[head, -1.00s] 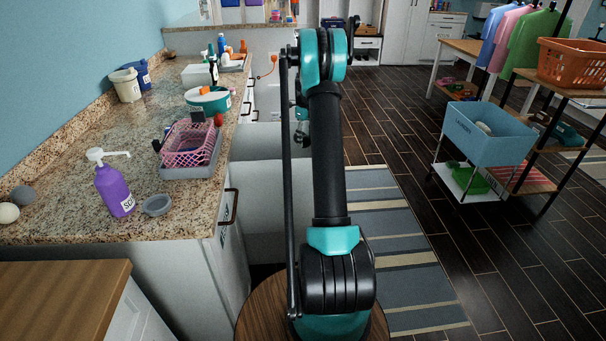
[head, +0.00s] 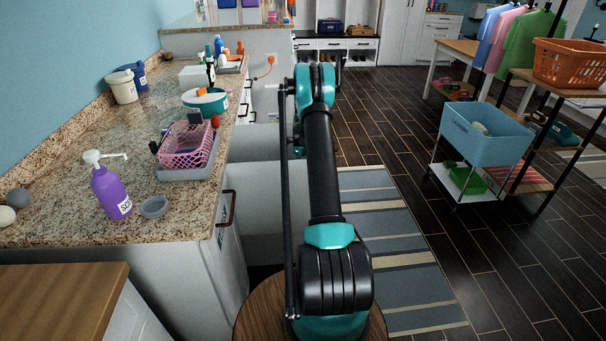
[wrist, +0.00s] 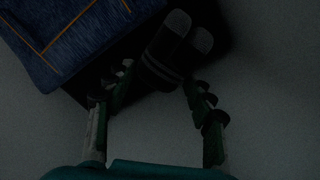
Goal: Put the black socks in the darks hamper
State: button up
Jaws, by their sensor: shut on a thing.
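The black socks (wrist: 168,52), dark with grey toe ends and thin grey bands, are between the fingers of my gripper (wrist: 158,92) in the wrist view. The gripper is shut on them. Dark blue denim with orange stitching (wrist: 60,35) lies at the upper left, beside the socks. A black area borders the denim and runs behind the socks; it is too dark to tell whether it is the darks hamper. In the head view my arm hides the gripper and socks, and no darks hamper can be made out.
In the wrist view a plain grey surface fills the right and lower parts. In the head view a granite counter (head: 75,180) with a purple bottle (head: 111,190) and a pink basket (head: 186,147) stands left. A blue bin (head: 484,142) on a cart stands right. The striped rug (head: 385,230) is clear.

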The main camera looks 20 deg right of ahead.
jog(key=shift+f, duration=0.7)
jog(key=o, duration=1.2)
jog(key=shift+f, duration=0.1)
jog(key=shift+c, duration=0.2)
notch_tip(320, 180, up, 12)
